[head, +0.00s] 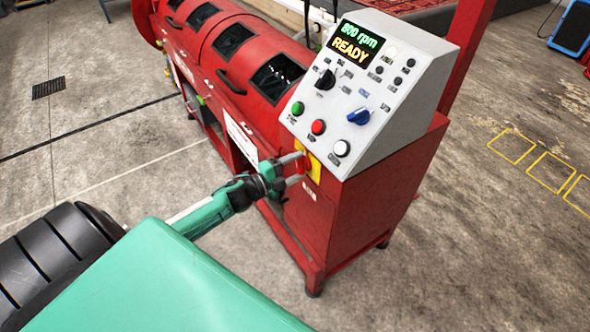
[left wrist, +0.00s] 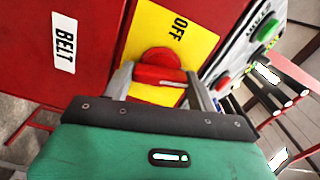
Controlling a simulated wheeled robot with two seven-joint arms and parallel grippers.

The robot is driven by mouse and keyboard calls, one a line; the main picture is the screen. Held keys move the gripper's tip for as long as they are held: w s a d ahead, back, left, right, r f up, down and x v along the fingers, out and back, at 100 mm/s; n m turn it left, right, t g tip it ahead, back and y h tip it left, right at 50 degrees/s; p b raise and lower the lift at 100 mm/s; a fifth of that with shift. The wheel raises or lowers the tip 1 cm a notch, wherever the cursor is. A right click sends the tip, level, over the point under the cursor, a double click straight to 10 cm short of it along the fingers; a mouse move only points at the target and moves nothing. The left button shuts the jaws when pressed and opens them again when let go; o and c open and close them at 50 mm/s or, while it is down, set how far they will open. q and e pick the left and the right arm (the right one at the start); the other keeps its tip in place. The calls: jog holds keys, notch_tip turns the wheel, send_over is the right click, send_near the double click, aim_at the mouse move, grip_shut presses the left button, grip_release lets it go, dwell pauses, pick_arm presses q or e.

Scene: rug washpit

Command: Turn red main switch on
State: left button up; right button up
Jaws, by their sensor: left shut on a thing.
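The red main switch (head: 303,165) sits on a yellow plate (head: 315,167) on the front of the red machine, below the grey control panel. In the left wrist view the red switch (left wrist: 160,66) shows on its yellow plate (left wrist: 190,25), with the word OFF printed beside it. My left gripper (head: 296,168) has its two fingers on either side of the switch's red handle; they also show in the left wrist view (left wrist: 158,78). It is shut on the handle. My right gripper is not in view.
The sloped control panel (head: 385,62) has green, red and white buttons, a black knob and a blue knob. Its display (head: 356,44) reads "800 rpm READY". A BELT label (left wrist: 64,42) is on the red housing. Concrete floor (head: 440,250) is clear to the right.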

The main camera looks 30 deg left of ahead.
pick_arm(q)
jog(key=shift+f+m, duration=0.1)
jog(key=shift+m, duration=0.3)
jog(key=shift+m+b, duration=0.4)
jog(key=shift+m, duration=0.3)
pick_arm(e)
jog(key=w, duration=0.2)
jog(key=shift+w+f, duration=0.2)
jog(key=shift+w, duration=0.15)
pick_arm(q)
jog(key=shift+m, duration=0.3)
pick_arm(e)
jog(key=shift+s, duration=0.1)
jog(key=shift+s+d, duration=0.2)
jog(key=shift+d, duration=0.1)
